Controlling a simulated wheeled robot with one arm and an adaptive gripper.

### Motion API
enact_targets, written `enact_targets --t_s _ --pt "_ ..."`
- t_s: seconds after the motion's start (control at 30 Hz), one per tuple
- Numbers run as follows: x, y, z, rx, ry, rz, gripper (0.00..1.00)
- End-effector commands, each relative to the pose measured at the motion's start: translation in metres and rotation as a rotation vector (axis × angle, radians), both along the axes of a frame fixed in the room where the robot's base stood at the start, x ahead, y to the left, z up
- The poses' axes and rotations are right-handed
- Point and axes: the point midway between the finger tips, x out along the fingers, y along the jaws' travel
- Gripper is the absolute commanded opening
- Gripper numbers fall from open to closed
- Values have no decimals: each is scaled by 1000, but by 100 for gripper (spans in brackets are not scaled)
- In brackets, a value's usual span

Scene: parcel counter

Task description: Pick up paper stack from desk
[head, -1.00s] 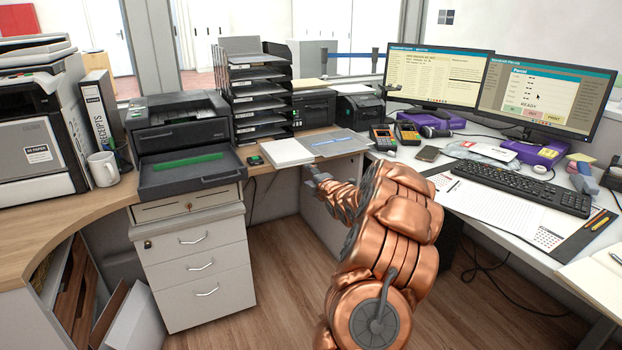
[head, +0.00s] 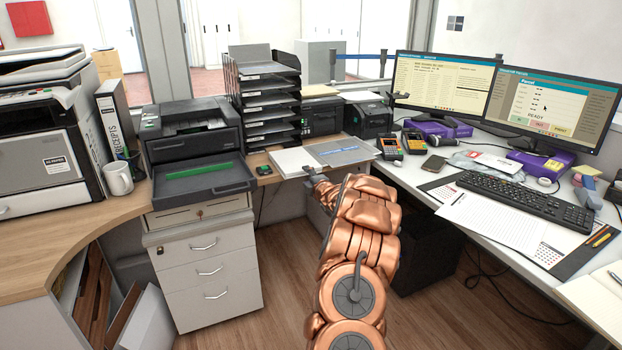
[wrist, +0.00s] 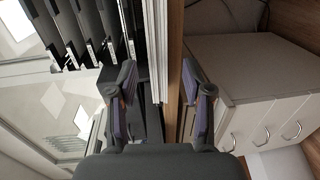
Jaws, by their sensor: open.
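The white paper stack (head: 291,161) lies on the wooden desk (head: 264,182) by its front edge, left of a grey folder. In the wrist view, turned sideways, the stack (wrist: 157,45) shows edge-on as a narrow light band between the fingers. My gripper (wrist: 160,92) is open and empty, its fingers on either side of the stack's edge and the desk edge in the picture. In the head view, my gripper (head: 316,182) is at the front right of the stack, partly hidden by my arm. No contact can be made out.
A grey folder (head: 345,151) lies right of the stack. A printer (head: 200,150) and a small black device (head: 264,170) are to the left. A black letter tray rack (head: 265,95) stands behind. A drawer cabinet (head: 208,265) stands below the desk.

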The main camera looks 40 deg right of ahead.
Motion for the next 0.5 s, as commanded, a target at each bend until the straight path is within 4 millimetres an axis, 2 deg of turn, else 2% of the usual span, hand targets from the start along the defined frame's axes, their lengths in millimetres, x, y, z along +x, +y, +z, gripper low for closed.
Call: enact_targets --t_s 0.5 --pt "33 -13 2 -2 -1 -1 50"
